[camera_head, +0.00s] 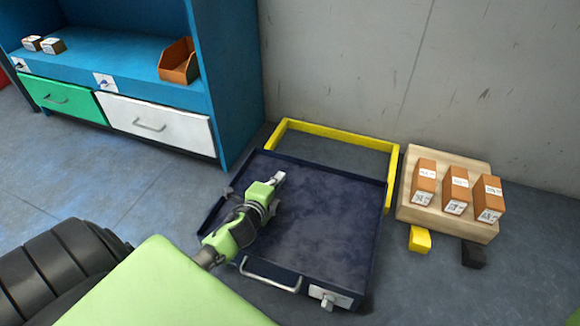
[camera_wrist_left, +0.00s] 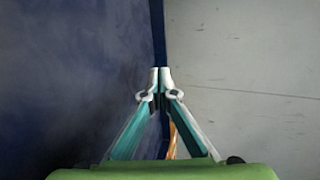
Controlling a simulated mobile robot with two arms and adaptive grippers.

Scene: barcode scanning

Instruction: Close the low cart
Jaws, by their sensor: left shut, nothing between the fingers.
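The low cart (camera_head: 330,205) stands on the floor as a shallow dark blue tray with raised rims. A silver handle (camera_head: 270,275) and a small white block with a knob (camera_head: 330,296) are on its near side. A yellow frame (camera_head: 335,133) borders its far end and right far corner. My left gripper (camera_head: 279,177) is over the left half of the tray, pointing to its far side, shut and empty. In the left wrist view the shut fingertips (camera_wrist_left: 160,72) show in front of the blue rim; whether they touch it I cannot tell. My right gripper is not in view.
A wooden pallet (camera_head: 447,228) with three brown boxes (camera_head: 455,189) stands right of the cart. A blue cabinet (camera_head: 125,65) with a green drawer (camera_head: 65,98) and a white drawer (camera_head: 155,125) stands at the left. The grey wall (camera_head: 340,60) is behind the cart.

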